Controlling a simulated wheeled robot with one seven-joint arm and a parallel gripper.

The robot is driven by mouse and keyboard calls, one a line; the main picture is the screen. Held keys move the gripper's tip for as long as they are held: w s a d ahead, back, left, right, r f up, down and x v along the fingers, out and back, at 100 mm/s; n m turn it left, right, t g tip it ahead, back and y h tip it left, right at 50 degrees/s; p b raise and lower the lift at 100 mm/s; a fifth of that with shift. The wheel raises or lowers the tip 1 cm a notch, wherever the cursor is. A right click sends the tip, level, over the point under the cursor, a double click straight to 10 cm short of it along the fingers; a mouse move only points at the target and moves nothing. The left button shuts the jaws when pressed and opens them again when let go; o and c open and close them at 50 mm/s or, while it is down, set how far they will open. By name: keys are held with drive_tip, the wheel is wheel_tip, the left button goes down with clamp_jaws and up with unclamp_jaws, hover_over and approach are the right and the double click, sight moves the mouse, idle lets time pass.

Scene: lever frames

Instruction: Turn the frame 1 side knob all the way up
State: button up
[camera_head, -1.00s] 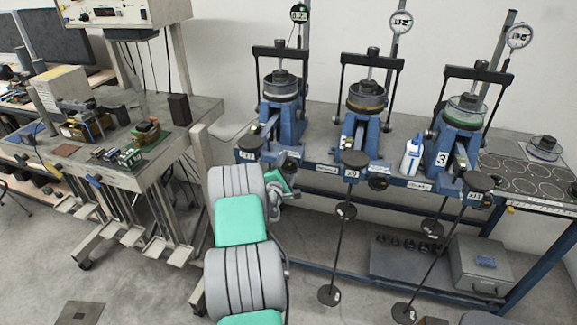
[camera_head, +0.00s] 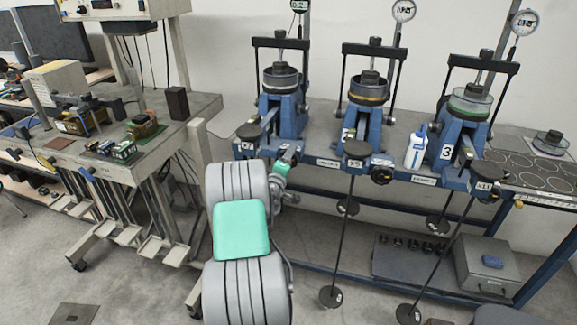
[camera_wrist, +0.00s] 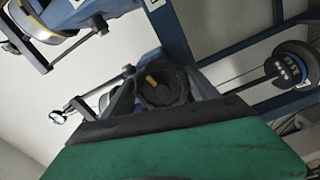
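Frame 1 (camera_head: 284,105) is the leftmost of three blue lever frames on the bench in the head view. Its side knob is hidden there behind my gripper (camera_head: 286,160), which is at the bench's front edge, low on the frame's right side. In the wrist view a dark round knob (camera_wrist: 165,88) with a yellow mark sits straight ahead. The mark lies toward the knob's upper left in that picture. My gripper (camera_wrist: 163,82) is open, with one finger on each side of the knob. I cannot tell whether the fingers touch it.
Frame 2 (camera_head: 366,110) and frame 3 (camera_head: 465,120) stand to the right, with a white bottle (camera_head: 416,150) between them. Hanging rods with weights (camera_head: 330,297) are below the bench edge. A grey box (camera_head: 487,265) is on the lower shelf. Another workbench (camera_head: 70,145) stands left.

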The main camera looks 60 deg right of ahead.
drive_tip(key=shift+o, duration=0.8)
drive_tip(key=shift+d, duration=0.1)
drive_tip(key=shift+o, duration=0.5)
drive_tip(key=shift+w+a, duration=0.1)
drive_tip(key=shift+a, duration=0.15)
drive_tip(key=a, duration=0.2)
drive_tip(key=a+b, duration=0.1)
drive_tip(key=a, duration=0.1)
drive_tip(key=s+a+b, duration=0.1)
drive_tip(key=shift+a, duration=0.4)
